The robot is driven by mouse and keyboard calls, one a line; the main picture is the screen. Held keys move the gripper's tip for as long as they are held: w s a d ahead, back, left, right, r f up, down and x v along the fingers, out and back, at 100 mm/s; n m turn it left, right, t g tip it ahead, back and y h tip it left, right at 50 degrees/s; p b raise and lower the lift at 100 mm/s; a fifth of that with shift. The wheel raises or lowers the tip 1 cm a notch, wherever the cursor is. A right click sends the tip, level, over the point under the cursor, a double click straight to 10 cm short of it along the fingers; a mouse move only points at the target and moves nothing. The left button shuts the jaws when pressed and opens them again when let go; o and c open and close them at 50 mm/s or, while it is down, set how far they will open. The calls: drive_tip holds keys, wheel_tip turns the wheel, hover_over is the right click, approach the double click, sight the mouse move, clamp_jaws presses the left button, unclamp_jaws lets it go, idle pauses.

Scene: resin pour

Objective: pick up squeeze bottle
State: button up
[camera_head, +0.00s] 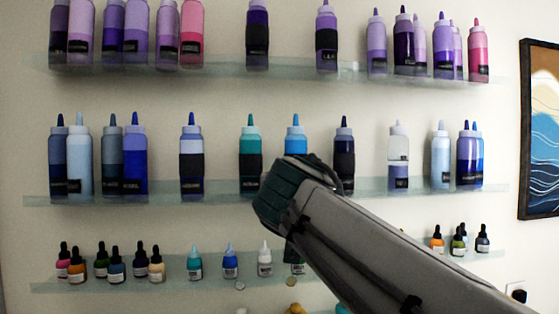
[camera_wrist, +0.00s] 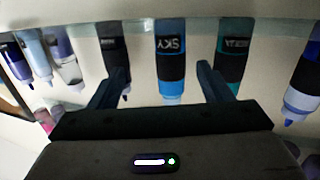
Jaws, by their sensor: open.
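A bright blue squeeze bottle (camera_wrist: 171,84) with a dark band marked "SKY" shows upside down in the wrist view, between the fingers of my gripper (camera_wrist: 162,69). The fingers are apart and I see no contact with it. In the head view the blue bottle (camera_head: 295,136) stands on the middle shelf, its lower part hidden behind my arm. A dark navy bottle (camera_wrist: 112,48) is by the left finger and a teal bottle (camera_wrist: 235,50) by the right finger in the wrist view. My fingers are hidden in the head view.
The middle glass shelf (camera_head: 220,197) holds several other squeeze bottles. An upper shelf (camera_head: 290,72) carries purple and pink bottles. A lower shelf (camera_head: 110,286) holds small dropper bottles. A framed wave picture (camera_head: 540,150) hangs at right.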

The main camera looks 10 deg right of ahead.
sight(296, 156)
drive_tip(key=shift+t, duration=0.4)
drive_tip(key=r+p+x, duration=0.1)
drive_tip(key=p+x, duration=0.1)
drive_tip(key=x, duration=0.2)
drive_tip(key=a+r+p+x, duration=0.1)
drive_tip(key=p+x, duration=0.1)
drive_tip(key=x, duration=0.2)
drive_tip(key=p+x, duration=0.2)
drive_tip(key=x, duration=0.3)
drive_tip(key=shift+w+a+r, duration=0.25)
drive_tip(key=shift+w+r, duration=0.05)
drive_tip(key=shift+r, duration=0.1)
drive_tip(key=shift+w+d+f, duration=0.1)
drive_tip(key=shift+w, duration=0.15)
drive_tip(key=c, duration=1.2)
drive_tip(key=shift+s, duration=0.1)
